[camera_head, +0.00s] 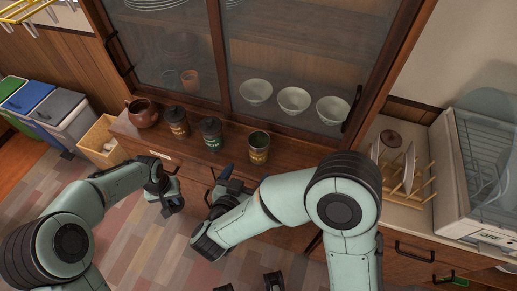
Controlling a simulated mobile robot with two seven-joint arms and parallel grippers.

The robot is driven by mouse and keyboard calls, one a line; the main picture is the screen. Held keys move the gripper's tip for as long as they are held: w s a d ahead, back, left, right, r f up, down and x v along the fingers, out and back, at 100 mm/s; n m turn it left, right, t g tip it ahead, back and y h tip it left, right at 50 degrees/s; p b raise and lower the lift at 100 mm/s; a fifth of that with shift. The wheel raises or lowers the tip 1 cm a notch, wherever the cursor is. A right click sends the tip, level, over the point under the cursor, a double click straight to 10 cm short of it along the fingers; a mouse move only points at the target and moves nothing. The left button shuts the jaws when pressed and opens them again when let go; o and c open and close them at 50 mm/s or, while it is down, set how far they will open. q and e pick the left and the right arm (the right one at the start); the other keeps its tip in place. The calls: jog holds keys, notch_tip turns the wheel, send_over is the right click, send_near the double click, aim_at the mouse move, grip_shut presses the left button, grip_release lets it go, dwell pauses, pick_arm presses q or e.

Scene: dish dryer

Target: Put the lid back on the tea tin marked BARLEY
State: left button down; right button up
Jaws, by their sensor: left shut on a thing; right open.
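Three tea tins stand in a row on the wooden cabinet top. The brown tin (177,124) and the green tin (212,137) have dark lids on. The tin with a yellowish label (259,150) is open at the top; its label is too small to read. My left gripper (171,203) is in front of the cabinet, left of and below the open tin in the picture. It is shut on a small dark thing, seemingly the lid, mostly hidden by the fingers. My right gripper (224,186) is open in front of the cabinet, left of the open tin.
A brown teapot (142,112) stands left of the tins. Behind them is a glass-doored cupboard (290,55) with white bowls (293,100). A wooden rack (405,175) and a dish dryer (470,170) are at right. Bins (55,107) stand at left. The cabinet top between green and open tins is clear.

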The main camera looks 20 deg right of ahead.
aim_at(256, 157)
jog(key=x, duration=0.6)
jog(key=shift+w+d+f, duration=0.1)
jog(key=shift+w+d, duration=0.1)
pick_arm(q)
jog(key=shift+r, duration=0.1)
pick_arm(e)
jog(key=shift+w, duration=0.15)
pick_arm(q)
jog(key=shift+w+r, duration=0.1)
jog(key=shift+r, duration=0.05)
pick_arm(e)
jog(key=shift+x, duration=2.65)
